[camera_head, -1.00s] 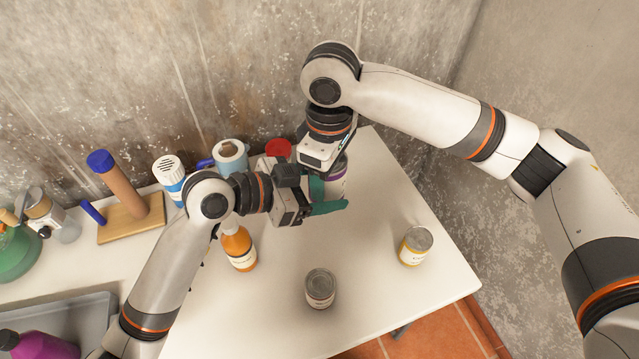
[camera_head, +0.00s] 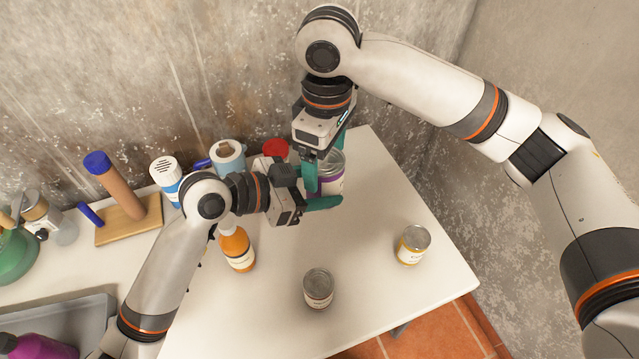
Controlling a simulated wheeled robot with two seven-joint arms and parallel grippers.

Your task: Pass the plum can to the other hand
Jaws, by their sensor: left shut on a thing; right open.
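The plum can (camera_head: 331,180), a metal tin with a purple-edged label, is held above the far part of the white table. My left gripper (camera_head: 318,188) is shut on it from the left, with teal fingers around its lower body. My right gripper (camera_head: 325,155) is above the can and pointing down. Its teal fingers are open, one on each side of the can's upper part. Whether they touch the can is not clear. Part of the can is hidden by the grippers.
A grey-labelled can (camera_head: 318,287) and a yellow-labelled can (camera_head: 412,245) stand on the white table (camera_head: 375,290). An orange bottle (camera_head: 237,248) stands near my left arm.

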